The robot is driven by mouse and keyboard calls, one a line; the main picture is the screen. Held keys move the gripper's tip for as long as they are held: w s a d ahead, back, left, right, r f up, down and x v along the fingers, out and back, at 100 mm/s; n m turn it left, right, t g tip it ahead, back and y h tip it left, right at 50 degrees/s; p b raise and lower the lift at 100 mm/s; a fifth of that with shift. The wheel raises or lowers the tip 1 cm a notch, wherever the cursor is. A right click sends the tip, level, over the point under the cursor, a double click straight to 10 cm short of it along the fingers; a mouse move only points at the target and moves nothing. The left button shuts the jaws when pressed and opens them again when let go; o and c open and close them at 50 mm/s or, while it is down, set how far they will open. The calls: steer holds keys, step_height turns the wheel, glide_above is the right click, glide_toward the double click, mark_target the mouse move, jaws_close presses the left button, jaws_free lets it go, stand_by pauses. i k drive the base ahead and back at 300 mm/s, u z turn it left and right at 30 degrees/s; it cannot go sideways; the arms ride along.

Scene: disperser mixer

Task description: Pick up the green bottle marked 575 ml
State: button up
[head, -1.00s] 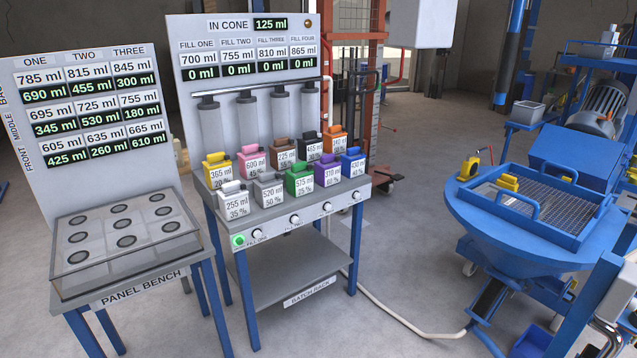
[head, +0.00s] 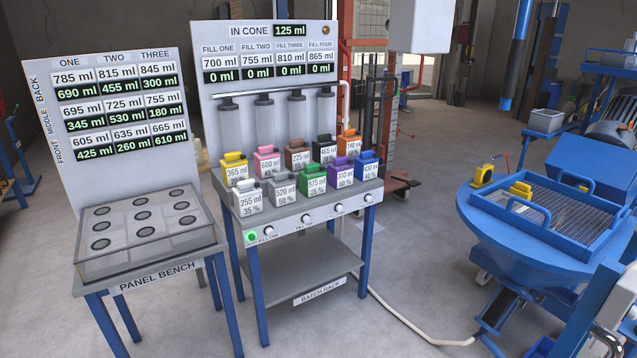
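The green bottle (head: 313,180) marked 575 ml, 25 %, stands upright in the front row on the batch rack's top (head: 296,207). A grey bottle (head: 283,190) marked 520 ml is to its left and a purple bottle (head: 343,173) to its right. Behind it are a brown bottle (head: 298,157) and a black bottle (head: 325,149). My gripper is not in the head view, so its state does not show.
Pink (head: 267,162), yellow (head: 235,170), white (head: 248,198), orange (head: 349,142) and blue (head: 367,165) bottles crowd the same rack. The panel bench (head: 158,276) stands left. A blue cone with a grating (head: 553,220) stands right. A hose (head: 410,328) crosses the floor between.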

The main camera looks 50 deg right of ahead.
mark_target(313, 178)
steer(key=u, duration=0.1)
steer(key=i, duration=0.95)
steer(key=z, duration=0.1)
